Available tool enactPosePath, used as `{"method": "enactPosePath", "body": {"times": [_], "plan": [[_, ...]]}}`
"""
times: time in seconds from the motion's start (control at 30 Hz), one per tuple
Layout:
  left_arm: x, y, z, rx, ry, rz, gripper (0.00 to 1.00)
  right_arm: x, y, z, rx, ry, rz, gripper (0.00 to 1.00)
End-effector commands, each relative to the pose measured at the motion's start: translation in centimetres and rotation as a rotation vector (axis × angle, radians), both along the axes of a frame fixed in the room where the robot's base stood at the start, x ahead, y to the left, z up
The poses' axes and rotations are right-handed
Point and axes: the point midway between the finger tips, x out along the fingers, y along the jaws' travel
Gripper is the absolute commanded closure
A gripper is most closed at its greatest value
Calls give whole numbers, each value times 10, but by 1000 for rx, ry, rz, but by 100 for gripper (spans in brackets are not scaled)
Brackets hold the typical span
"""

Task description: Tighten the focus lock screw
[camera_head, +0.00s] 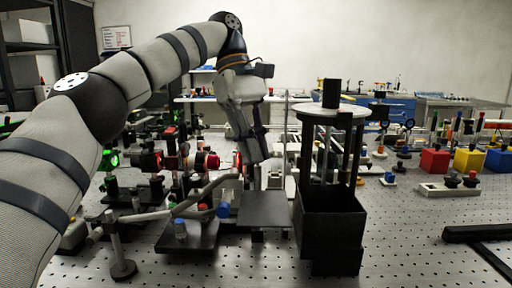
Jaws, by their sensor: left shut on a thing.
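My left arm reaches in from the left and bends down over the optical bench. My left gripper (252,150) points down among the optics, next to a red-ringed lens mount (206,162). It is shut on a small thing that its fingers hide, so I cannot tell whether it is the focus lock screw. I cannot pick out the focus lock screw elsewhere in this view. My right gripper is not in view.
A black stand with a round white top (333,113) rises just right of the gripper. A dark flat plate (265,209) lies below it. Red (435,159), yellow (468,159) and blue boxes (499,160) stand at the right.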

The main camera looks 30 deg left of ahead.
Motion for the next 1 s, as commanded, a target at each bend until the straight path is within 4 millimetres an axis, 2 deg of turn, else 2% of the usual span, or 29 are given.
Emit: {"method": "enactPosePath", "body": {"times": [0.2, 0.23, 0.3, 0.77, 0.87, 1.0], "plan": [[0, 0, 1, 0, -3, 2, 100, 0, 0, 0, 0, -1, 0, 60], [0, 0, 1, 0, -3, 2, 80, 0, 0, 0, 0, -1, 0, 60], [0, 0, 1, 0, -3, 2, 66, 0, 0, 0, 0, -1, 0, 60], [-1, 0, 1, 1, -1, 14, 66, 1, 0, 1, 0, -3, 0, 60], [-3, 1, 4, 0, -5, 94, 66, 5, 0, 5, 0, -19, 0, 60], [-7, 1, 9, -2, -16, 354, 66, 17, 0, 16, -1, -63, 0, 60]]}}
